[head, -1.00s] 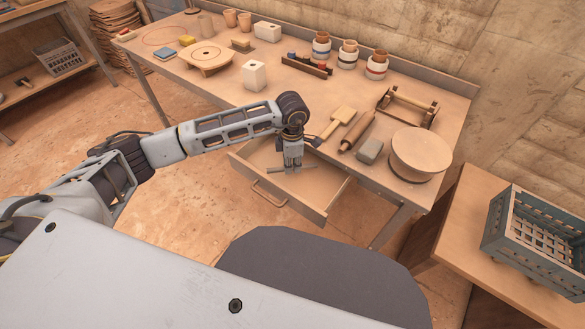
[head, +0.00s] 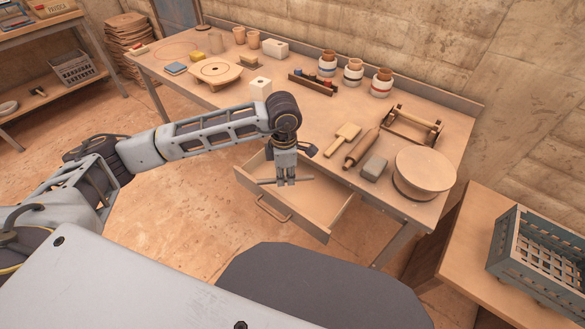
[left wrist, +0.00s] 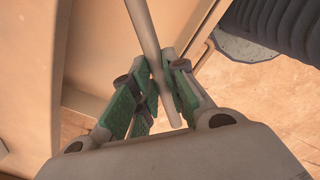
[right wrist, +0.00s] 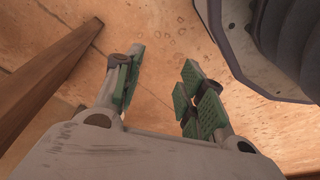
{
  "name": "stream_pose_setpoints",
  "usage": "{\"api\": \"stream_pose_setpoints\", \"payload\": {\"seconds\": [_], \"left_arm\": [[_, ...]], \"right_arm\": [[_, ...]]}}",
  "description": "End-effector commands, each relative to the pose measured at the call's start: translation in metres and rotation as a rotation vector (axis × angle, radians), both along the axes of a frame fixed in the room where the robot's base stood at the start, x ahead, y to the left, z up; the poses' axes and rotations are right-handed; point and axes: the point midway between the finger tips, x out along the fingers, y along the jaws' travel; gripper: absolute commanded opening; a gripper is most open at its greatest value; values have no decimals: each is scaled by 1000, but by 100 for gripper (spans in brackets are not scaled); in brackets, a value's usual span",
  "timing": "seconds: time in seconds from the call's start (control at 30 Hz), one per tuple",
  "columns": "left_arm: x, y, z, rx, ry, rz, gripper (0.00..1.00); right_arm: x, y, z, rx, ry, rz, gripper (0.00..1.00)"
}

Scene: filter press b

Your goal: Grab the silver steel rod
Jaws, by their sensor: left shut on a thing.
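The silver steel rod (head: 301,180) is a thin grey bar lying crosswise in my left gripper (head: 285,182), in the head view over the open drawer. In the left wrist view the rod (left wrist: 148,35) runs from the top edge down between the green-padded fingers of my left gripper (left wrist: 160,85), which is shut on it. I cannot tell its exact height above the drawer floor. My right gripper (right wrist: 164,62) shows in the right wrist view, open and empty, with its fingers apart above the floor.
The drawer (head: 320,205) is pulled out from the workbench (head: 225,110). On the bench are a rolling pin (head: 361,148), a grey block (head: 375,168), a round wheel (head: 424,172) and several pots. A blue-grey crate (head: 540,262) stands on a side table at right.

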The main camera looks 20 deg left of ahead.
Motion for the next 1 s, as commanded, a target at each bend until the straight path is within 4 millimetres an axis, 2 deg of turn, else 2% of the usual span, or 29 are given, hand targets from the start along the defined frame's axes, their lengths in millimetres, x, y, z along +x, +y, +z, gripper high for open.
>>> {"api": "stream_pose_setpoints", "payload": {"seconds": [0.63, 1.0], "left_arm": [[-88, 32, 0, 0, 1, 1, 0], [-122, 45, 0, 1, 0, 1, 0]], "right_arm": [[-17, -1, -7, -3, 29, 0, 40], [-8, 1, 0, -1, 18, 1, 40]]}}
